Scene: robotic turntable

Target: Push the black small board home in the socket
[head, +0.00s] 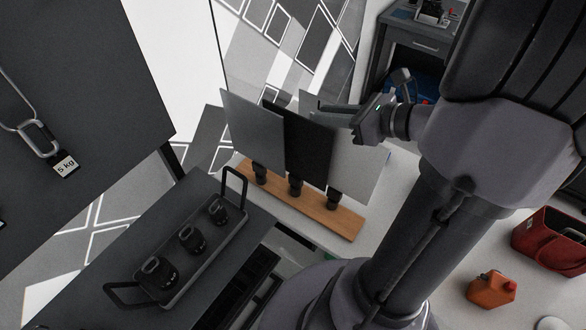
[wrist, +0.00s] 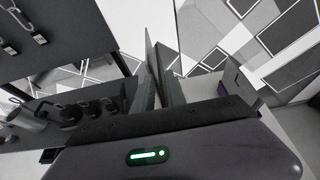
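The black small board (head: 302,145) stands in the middle of three boards in the head view. Its lower edge is at the middle black socket (head: 296,186) on a wooden base (head: 320,210); how deep it sits I cannot tell. My gripper (head: 330,108) is at the upper right of the boards, its body over the right board's upper part. Its fingertips lie near the black board's upper right edge; I cannot tell whether they touch it.
A grey board (head: 254,130) stands left and a pale board (head: 352,165) right of the black one. A dark tray (head: 205,255) with several black weights lies at front left.

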